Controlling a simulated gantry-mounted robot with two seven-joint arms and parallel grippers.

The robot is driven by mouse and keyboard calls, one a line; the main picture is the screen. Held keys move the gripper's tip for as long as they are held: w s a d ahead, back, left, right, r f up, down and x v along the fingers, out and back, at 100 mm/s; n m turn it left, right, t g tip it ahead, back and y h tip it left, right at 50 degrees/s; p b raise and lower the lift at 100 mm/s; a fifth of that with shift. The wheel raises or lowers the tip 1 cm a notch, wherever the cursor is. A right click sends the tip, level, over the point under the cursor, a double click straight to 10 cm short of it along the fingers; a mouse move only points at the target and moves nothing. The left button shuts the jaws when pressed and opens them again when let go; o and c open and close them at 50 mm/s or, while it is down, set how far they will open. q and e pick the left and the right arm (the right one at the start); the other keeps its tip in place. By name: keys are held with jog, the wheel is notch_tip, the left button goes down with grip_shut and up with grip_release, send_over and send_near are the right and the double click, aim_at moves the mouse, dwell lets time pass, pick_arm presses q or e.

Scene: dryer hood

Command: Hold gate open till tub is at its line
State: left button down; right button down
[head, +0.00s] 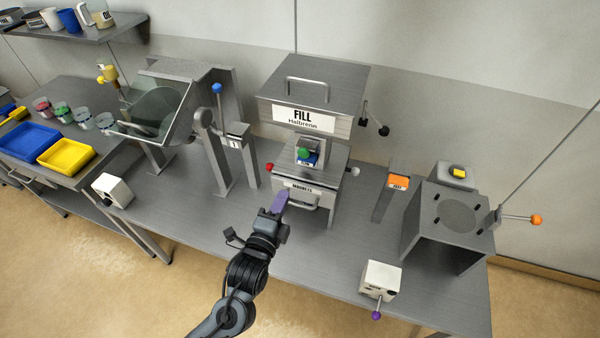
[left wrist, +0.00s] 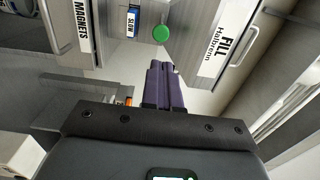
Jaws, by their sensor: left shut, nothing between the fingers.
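The grey FILL machine (head: 312,95) stands on the bench, with a handle on its upper box. Below it are a green round button (head: 303,152) and a drawer labelled MAGNETS (head: 298,188). The button (left wrist: 161,33) and FILL label (left wrist: 223,41) also show in the left wrist view. My left gripper (head: 281,200) has purple fingers, shut and empty, just in front of the MAGNETS drawer; I cannot tell whether they touch it. The fingers (left wrist: 166,82) are together in the wrist view. I cannot tell which part is the gate, and no tub or line is clearly recognizable. My right gripper is out of view.
Left of the machine stand a clear tilted shield (head: 155,108) and a blue-knobbed lever (head: 217,88). Blue (head: 28,140) and yellow (head: 67,156) trays lie farther left. A purple-knobbed box (head: 380,280) and a grey stand (head: 455,220) are at right. The front middle bench is mostly clear.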

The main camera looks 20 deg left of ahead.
pick_arm(q)
jog(key=shift+s, duration=0.25)
jog(key=p, duration=0.1)
send_near(303, 155)
jog(key=w, duration=0.5)
jog(key=shift+w+a+r, duration=0.15)
jog(key=shift+w+a, duration=0.05)
jog(key=shift+a, duration=0.2)
jog(key=shift+w, duration=0.65)
